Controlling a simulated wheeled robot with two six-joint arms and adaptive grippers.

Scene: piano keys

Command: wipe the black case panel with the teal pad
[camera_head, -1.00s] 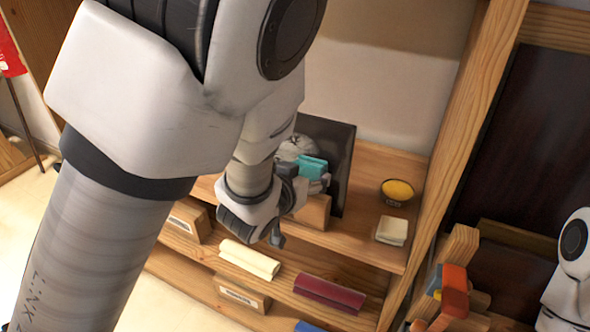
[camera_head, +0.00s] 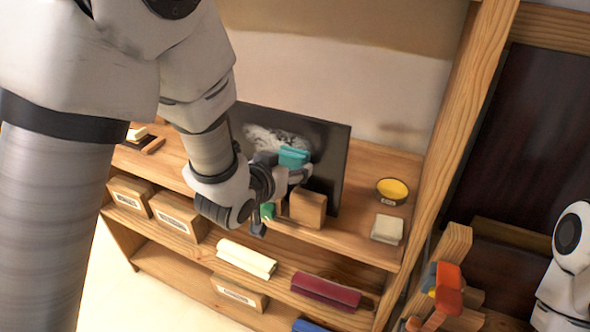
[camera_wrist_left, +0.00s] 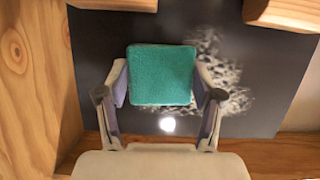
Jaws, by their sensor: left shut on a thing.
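The black case panel (camera_head: 333,150) stands tilted on the shelf top, leaning toward the wall behind. A pale, speckled smear (camera_head: 262,137) shows on its face, and in the left wrist view the smear (camera_wrist_left: 225,85) lies to the right of and behind the pad. My left gripper (camera_head: 291,170) is shut on the teal pad (camera_head: 293,157) and holds it in front of the panel. The left wrist view shows the teal pad (camera_wrist_left: 160,75) between both fingers over the dark face. Whether it touches the panel cannot be told. The right gripper is not in view.
A wooden block (camera_head: 309,208) stands in front of the panel. A yellow bowl (camera_head: 392,190) and a folded cream cloth (camera_head: 387,229) lie to its right. A wooden post (camera_head: 460,110) bounds the shelf on the right. Rolled cloths (camera_head: 327,291) and labelled boxes (camera_head: 178,215) fill lower shelves.

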